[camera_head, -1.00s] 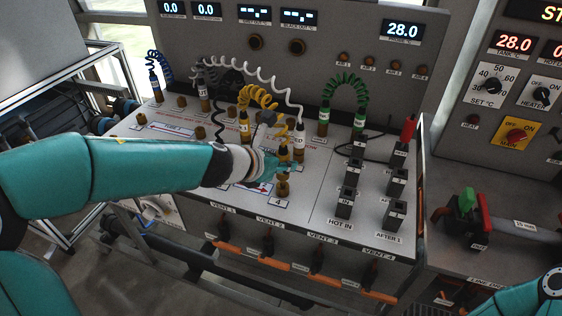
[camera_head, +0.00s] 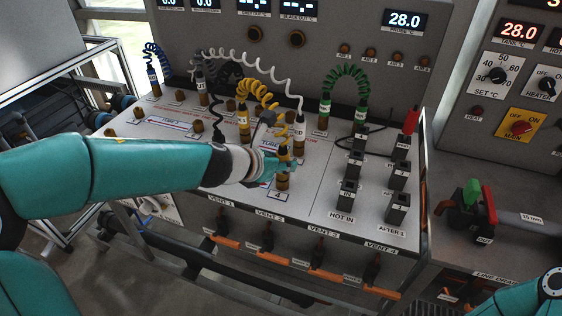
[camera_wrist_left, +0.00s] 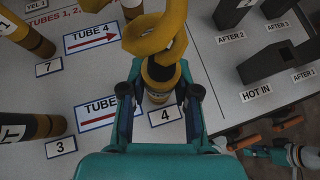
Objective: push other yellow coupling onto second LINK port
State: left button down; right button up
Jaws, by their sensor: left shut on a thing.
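My left gripper (camera_head: 270,166) is shut on a yellow coupling (camera_head: 284,152) above the brass port labelled 4. In the left wrist view the gripper (camera_wrist_left: 158,98) has its dark fingers on both sides of the coupling (camera_wrist_left: 160,70). Brass of the port shows just below (camera_wrist_left: 158,98); I cannot tell whether the coupling is fully seated. A yellow coiled hose (camera_head: 258,92) runs from it to another yellow coupling (camera_head: 243,122), which stands upright on a port further back.
A white-hose coupling (camera_head: 299,128) stands close behind the held one. Green couplings (camera_head: 325,106) and black blocks (camera_head: 348,192) stand to the right. Bare brass ports (camera_head: 197,126) stand to the left. Orange-handled vents line the front below the panel edge.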

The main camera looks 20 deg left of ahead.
aim_at(286, 150)
pick_arm(q)
jog(key=c, duration=0.8)
grip_release()
jog(key=shift+o, duration=0.2)
jog(key=s+r+p, duration=0.1)
jog(key=r, duration=0.1)
jog(key=r+p, duration=0.1)
jog(key=p, duration=0.1)
jog(key=s+a+r+p, duration=0.1)
jog(key=r+p, duration=0.1)
jog(key=shift+s+r, duration=0.3)
jog(key=shift+r, duration=0.05)
jog(key=shift+s+r+p, duration=0.25)
jog(key=shift+p, duration=0.05)
jog(key=shift+s+a+r, duration=0.15)
jog(key=shift+s+a, duration=0.05)
jog(key=shift+s, duration=0.05)
